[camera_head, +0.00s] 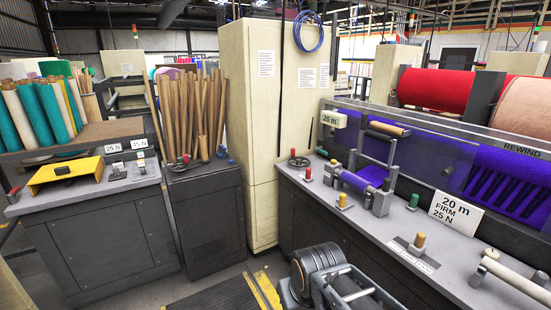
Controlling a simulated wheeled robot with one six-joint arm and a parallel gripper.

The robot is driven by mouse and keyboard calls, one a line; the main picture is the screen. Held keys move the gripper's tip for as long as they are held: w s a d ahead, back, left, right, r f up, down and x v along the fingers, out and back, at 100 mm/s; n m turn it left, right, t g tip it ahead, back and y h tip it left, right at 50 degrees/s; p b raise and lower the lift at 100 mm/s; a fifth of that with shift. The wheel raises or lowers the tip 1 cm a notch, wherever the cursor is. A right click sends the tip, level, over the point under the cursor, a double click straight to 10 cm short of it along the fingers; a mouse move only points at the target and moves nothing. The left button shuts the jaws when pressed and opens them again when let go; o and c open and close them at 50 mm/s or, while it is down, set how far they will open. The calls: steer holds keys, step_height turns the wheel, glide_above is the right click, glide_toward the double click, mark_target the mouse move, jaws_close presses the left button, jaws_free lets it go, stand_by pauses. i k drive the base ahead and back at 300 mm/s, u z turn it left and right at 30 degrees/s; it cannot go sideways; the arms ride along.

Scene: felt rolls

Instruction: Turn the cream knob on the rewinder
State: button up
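The rewinder's grey bench (393,222) runs along the right side, under a dark panel marked REWIND. A small rounded cream knob (491,253) sits near the right end of the bench, beside a pale roller (515,282). A tan, wood-coloured knob (420,241) stands on a dark plate with a label too small to read. A card (456,211) on the bench reads 20 m, FIRM, 25 N. A roll of purple felt (360,183) sits in the rewinder's cradle. I cannot make out my gripper in this view.
Red (307,173), yellow (342,200) and green (414,200) knobs stand along the bench. A tall cream cabinet (250,130) stands at centre. Dark floor shows between the benches.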

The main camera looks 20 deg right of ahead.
mark_target(491, 253)
steer(key=z, duration=0.65)
steer(key=i, duration=0.85)
steer(key=z, duration=1.5)
steer(key=i, duration=0.5)
steer(key=z, duration=0.4)
